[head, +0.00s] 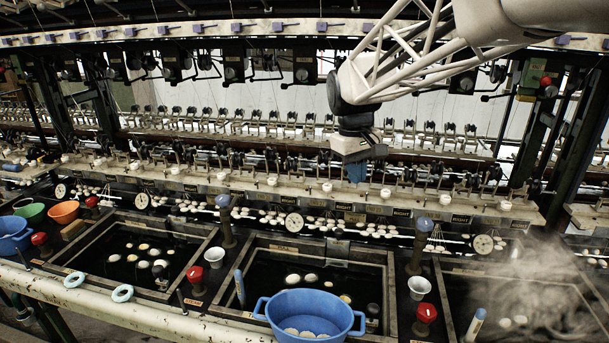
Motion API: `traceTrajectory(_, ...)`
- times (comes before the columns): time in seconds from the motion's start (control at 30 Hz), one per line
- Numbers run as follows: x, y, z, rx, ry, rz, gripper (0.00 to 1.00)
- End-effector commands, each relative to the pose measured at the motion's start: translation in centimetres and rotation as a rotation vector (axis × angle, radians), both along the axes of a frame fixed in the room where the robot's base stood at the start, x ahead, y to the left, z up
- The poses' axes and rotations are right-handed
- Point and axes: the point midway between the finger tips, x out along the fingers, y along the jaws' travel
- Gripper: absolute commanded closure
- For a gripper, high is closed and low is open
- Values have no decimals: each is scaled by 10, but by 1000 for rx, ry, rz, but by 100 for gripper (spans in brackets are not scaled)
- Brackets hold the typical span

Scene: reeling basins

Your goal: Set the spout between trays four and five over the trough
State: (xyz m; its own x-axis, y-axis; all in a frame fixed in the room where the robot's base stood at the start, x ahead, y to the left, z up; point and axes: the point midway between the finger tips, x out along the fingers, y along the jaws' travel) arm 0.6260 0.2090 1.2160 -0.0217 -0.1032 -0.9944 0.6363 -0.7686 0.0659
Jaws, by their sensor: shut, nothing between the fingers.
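My gripper (356,173) points down, shut and empty, in front of the back machinery, above and behind the middle basin. Its blue fingertips appear apart from everything below. Blue-topped dark fittings stand at the basins' back corners, one left of the middle basin (223,202) and one right of it (424,225); I cannot tell which, if either, is the spout. Dark water-filled basins line the front: a left one (207,243), a middle one (389,278) and a steaming right one (447,300). I cannot tell tray numbers or single out the trough.
A blue two-handled tub (310,303) stands at the middle basin's front edge. White cups (214,257) (419,287) and red knobs (195,275) (425,313) sit between basins. Round dials (293,223) and rows of cocoons line the back. Steam (545,280) blurs the right side.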

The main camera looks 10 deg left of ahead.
Motion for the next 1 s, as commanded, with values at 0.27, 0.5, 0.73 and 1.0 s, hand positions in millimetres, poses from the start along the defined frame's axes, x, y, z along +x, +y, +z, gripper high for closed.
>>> traceTrajectory(0.27,45,64,-13,-32,50,122,100)
traceTrajectory(0.5,79,122,-27,-60,88,226,100)
traceTrajectory(0.73,106,181,-44,-85,121,330,100)
traceTrajectory(1.0,134,251,-64,-111,148,456,100)
